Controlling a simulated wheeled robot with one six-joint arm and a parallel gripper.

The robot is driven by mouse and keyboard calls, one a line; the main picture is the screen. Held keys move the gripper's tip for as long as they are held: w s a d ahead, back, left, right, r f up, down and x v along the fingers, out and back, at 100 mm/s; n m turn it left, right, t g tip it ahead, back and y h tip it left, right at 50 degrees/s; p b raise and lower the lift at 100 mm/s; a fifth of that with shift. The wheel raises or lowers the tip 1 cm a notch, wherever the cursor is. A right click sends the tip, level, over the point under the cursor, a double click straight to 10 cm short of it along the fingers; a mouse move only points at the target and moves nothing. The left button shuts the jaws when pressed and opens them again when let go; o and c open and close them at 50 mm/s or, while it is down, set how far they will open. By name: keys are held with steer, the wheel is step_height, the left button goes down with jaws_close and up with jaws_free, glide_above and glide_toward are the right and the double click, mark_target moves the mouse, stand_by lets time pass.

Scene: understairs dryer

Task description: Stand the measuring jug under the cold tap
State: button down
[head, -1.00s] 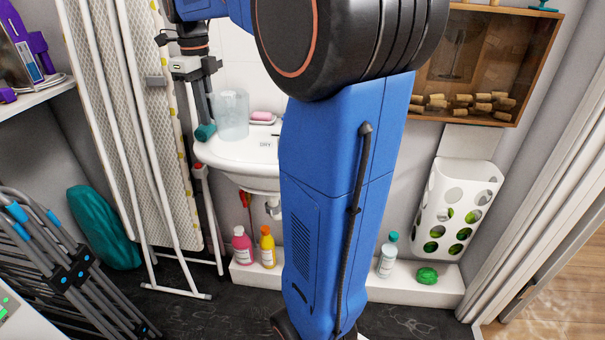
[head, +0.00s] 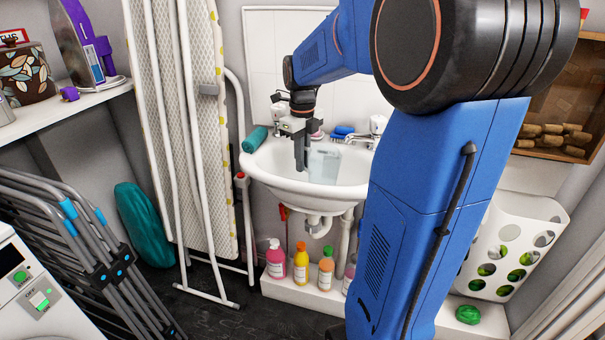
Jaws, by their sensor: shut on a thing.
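The measuring jug (head: 323,166) is clear and pale blue. It is upright within the outline of the white basin (head: 265,170), at the fingers of my gripper (head: 302,158). My gripper points down and is shut on the jug's left side; the exact grip is small and partly hidden. I cannot tell whether the jug's base touches the basin. A tap (head: 378,125) shows at the back right of the basin, to the right of the jug and partly beside my arm. Its hot or cold marking is not readable.
Several bottles (head: 301,263) stand on the ledge below. The ironing board (head: 205,120) leans to the left. My blue arm hides the right side.

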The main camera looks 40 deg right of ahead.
steer(key=shift+f, duration=2.25)
steer(key=shift+f, duration=0.2)
steer(key=c, duration=1.9)
jaws_free()
steer(key=shift+o, duration=0.2)
steer(key=shift+r, duration=0.15)
step_height(320, 180, up, 12)
steer(key=shift+r, duration=0.1)
steer(key=shift+s+a, duration=0.1)
